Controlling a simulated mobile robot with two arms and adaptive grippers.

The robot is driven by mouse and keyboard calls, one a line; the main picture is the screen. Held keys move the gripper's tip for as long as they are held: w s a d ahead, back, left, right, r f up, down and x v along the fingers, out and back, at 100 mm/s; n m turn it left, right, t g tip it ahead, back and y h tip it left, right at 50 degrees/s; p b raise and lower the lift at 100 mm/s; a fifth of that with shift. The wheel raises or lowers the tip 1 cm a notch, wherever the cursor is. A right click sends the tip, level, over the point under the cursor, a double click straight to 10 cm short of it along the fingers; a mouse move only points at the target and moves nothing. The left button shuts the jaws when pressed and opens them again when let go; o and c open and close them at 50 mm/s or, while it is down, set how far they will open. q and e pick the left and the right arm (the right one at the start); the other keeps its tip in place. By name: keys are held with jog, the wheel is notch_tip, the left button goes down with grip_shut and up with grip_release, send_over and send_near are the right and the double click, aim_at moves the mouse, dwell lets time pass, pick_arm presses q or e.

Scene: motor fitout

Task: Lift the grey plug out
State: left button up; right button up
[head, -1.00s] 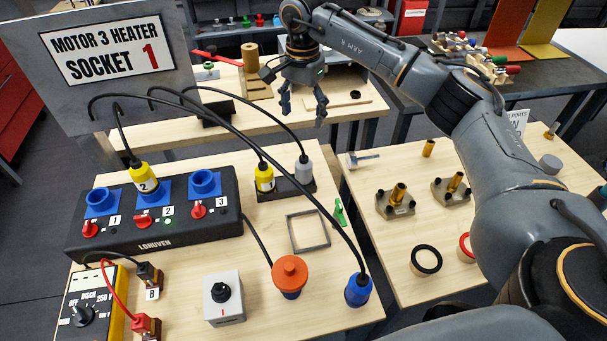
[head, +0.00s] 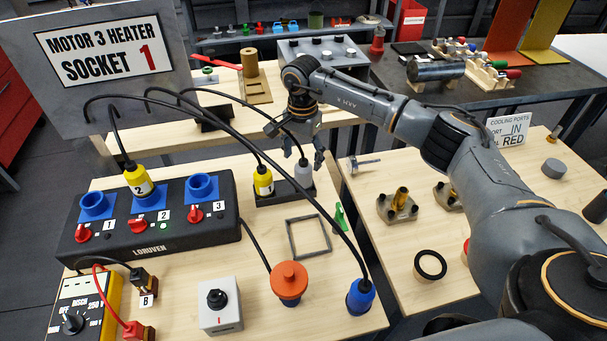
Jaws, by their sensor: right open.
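The grey plug (head: 304,174) stands upright in a black holder block (head: 285,193), with a black cable running from its top. A yellow plug (head: 263,181) stands beside it in the same block. My right gripper (head: 303,153) is open, pointing down, just above and around the top of the grey plug. Whether its fingers touch the plug cannot be told. My left gripper is not in view.
The black socket box (head: 150,235) has blue sockets, one holding a yellow plug (head: 138,180) marked 2. Black cables arch over the table.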

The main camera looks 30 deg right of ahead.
aim_at(304, 171)
jog(key=f+p, duration=0.1)
jog(key=f, duration=0.2)
jog(key=f+p, duration=0.1)
jog(key=shift+s+f+p, duration=0.3)
jog(key=shift+s+f, duration=0.1)
jog(key=shift+w+f, duration=0.1)
jog(key=shift+f, duration=0.25)
jog(key=c, duration=1.4)
jog(key=shift+o, duration=0.2)
jog(key=shift+r, duration=0.15)
jog(key=shift+r+b, duration=0.5)
jog(key=shift+b, duration=0.1)
jog(key=s+a+r+b, duration=0.5)
jog(key=s+a+r, duration=0.3)
jog(key=s+r, duration=0.3)
jog(key=shift+a+r, duration=0.25)
jog(key=shift+r, duration=0.15)
jog(key=shift+s, duration=0.1)
